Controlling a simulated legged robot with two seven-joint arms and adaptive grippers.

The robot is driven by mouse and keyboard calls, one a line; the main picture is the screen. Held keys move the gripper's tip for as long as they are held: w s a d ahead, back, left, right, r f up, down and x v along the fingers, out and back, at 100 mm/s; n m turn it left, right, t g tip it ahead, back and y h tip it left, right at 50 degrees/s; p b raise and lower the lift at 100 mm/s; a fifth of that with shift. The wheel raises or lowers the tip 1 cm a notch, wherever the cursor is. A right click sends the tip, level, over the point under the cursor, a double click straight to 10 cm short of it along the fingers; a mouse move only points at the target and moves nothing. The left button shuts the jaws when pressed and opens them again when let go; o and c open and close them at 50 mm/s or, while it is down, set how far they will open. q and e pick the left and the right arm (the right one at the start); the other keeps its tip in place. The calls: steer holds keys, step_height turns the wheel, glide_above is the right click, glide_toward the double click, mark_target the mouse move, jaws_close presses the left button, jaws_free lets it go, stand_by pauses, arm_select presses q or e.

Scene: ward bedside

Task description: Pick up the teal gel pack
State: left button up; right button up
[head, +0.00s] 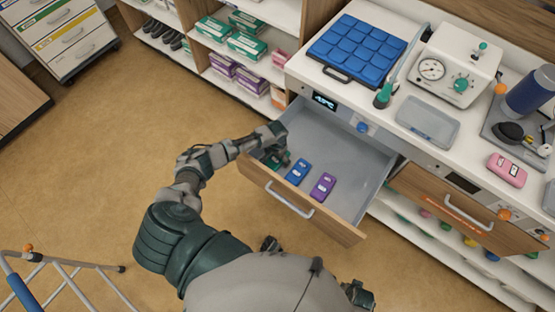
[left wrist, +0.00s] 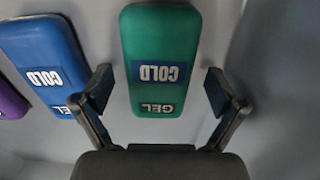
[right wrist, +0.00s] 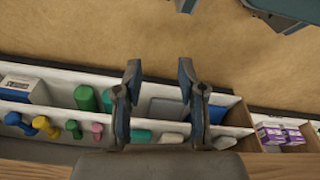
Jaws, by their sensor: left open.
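The teal gel pack (left wrist: 160,40) lies in the open drawer (head: 345,190), with its COLD GEL label facing my left wrist camera. My left gripper (left wrist: 158,82) is open, with one finger on each side of the pack's near part and visible gaps to both edges. In the head view, my left gripper (head: 280,150) is over the drawer's left end and partly hides the teal pack (head: 268,160). A blue pack (head: 298,172) and a purple pack (head: 322,187) lie to its right. My right gripper (right wrist: 160,72) is open and empty, away from the drawer.
The drawer front (head: 300,205) and side walls surround the packs. The counter above holds a blue padded tray (head: 357,48), a grey tray (head: 428,120) and a white device with a gauge (head: 455,65). Another wooden drawer (head: 465,208) sticks out at right. The drawer's right part is clear.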

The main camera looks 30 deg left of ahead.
arm_select(q)
steer(key=c, duration=1.4)
